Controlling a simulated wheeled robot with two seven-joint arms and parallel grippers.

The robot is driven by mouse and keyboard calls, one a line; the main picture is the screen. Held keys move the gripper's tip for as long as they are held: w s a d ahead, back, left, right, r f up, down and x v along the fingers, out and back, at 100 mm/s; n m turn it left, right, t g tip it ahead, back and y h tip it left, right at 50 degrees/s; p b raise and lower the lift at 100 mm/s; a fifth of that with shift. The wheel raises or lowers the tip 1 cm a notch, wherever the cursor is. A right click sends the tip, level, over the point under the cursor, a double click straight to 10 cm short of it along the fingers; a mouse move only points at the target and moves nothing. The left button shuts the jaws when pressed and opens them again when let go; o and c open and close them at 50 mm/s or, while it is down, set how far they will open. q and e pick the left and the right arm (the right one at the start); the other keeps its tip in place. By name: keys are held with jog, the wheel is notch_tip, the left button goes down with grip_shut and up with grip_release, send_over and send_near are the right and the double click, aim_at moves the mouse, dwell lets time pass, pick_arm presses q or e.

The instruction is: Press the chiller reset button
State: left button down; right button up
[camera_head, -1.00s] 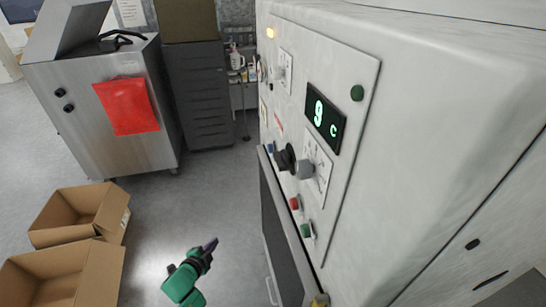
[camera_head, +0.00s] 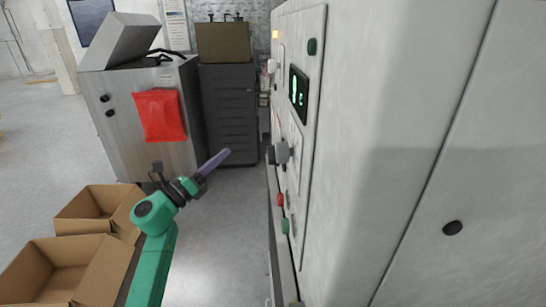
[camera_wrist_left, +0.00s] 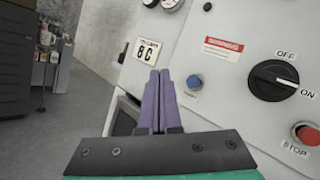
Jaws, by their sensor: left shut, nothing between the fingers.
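The white machine's control panel (camera_head: 303,110) shows at a steep angle in the head view. My left gripper (camera_head: 226,153) is shut and empty, in the air left of the panel. In the left wrist view its purple fingers (camera_wrist_left: 160,75) lie together, left of the blue button. My right gripper is out of view.
In the left wrist view a black OFF/ON switch (camera_wrist_left: 273,80) and a red STOP button (camera_wrist_left: 305,134) are right of the blue button. Cardboard boxes (camera_head: 75,270), a steel cabinet (camera_head: 135,120) and a dark drawer unit (camera_head: 230,110) stand left and behind.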

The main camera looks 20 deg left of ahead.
pick_arm(q)
jog(key=w+d+p, duration=0.1)
jog(key=w+d, duration=0.3)
jog(key=d, duration=0.3)
jog(key=shift+d+p, duration=0.3)
jog(key=shift+f, duration=0.1)
dwell(0.5)
dwell(1.2)
jog(key=shift+w+d, duration=0.15)
jog(key=shift+d, duration=0.25)
